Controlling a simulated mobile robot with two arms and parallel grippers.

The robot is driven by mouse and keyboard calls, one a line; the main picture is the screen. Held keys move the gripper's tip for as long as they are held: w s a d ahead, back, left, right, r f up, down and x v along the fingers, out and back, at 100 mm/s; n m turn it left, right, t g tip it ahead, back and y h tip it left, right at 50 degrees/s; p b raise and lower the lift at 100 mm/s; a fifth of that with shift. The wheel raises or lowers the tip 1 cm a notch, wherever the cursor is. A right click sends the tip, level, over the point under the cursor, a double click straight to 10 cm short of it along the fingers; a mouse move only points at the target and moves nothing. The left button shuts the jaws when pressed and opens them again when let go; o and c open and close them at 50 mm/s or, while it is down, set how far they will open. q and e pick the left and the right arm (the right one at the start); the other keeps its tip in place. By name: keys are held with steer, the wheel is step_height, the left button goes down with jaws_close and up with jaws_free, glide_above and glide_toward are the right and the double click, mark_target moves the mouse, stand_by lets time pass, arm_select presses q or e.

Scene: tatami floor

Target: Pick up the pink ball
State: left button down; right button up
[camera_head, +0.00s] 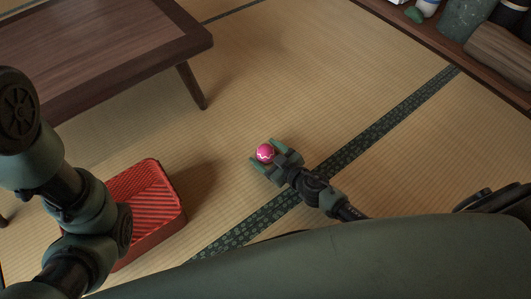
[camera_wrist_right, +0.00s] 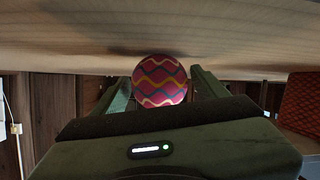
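The pink ball (camera_head: 265,153) lies on the tatami floor in the middle of the head view. It has wavy stripes, which show clearly in the right wrist view (camera_wrist_right: 160,80). My right gripper (camera_head: 266,156) is low at the floor with its green fingers apart, one on each side of the ball. In the right wrist view the ball sits between the two fingers (camera_wrist_right: 163,88), and a gap seems to show beside the right one. My left arm comes in at the left of the head view, but its gripper is out of view.
A red box (camera_head: 150,200) with a ribbed top stands on the floor left of the ball. A dark wooden low table (camera_head: 105,55) is at the upper left. A shelf (camera_head: 430,40) with several items runs along the upper right. Open tatami lies around the ball.

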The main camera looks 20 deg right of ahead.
steer(key=c, duration=1)
steer(key=shift+o, duration=0.2)
